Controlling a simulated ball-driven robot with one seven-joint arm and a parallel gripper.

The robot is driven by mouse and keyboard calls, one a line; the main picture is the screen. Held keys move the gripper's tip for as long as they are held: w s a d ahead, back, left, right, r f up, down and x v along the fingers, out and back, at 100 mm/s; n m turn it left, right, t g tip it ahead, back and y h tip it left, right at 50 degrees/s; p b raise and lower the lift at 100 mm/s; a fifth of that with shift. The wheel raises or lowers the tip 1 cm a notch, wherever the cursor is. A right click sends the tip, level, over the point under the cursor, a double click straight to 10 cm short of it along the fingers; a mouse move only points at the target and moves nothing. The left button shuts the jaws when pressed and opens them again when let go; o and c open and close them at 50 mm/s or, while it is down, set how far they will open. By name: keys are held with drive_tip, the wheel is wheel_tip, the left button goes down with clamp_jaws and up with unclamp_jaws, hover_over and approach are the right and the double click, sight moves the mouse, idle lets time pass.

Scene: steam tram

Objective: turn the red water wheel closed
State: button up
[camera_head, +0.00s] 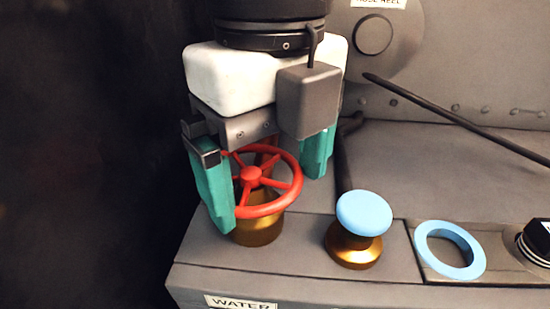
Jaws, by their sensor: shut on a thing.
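The red water wheel (251,175) is a spoked handwheel on a brass base (257,228), at the left end of a grey ledge. A label reading "WATER" (240,303) is on the front face below it. My gripper (268,185) comes down from above, with one teal finger at the wheel's left side and the other behind its right side. It is shut on the wheel. The left finger hides part of the rim, and the right finger's contact with the rim is hard to see.
A blue-topped brass knob (365,213) stands close to the right of the wheel. A light blue ring (449,250) lies farther right, beside a black part (538,241) at the picture edge. A dark rod (455,117) slants across the back right. The left side is dark.

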drive_tip(key=shift+w+r, duration=0.1)
drive_tip(key=o, duration=0.7)
drive_tip(key=shift+a, duration=0.1)
wheel_tip(320, 180, up, 11)
drive_tip(key=p, duration=0.8)
drive_tip(key=shift+f, duration=0.2)
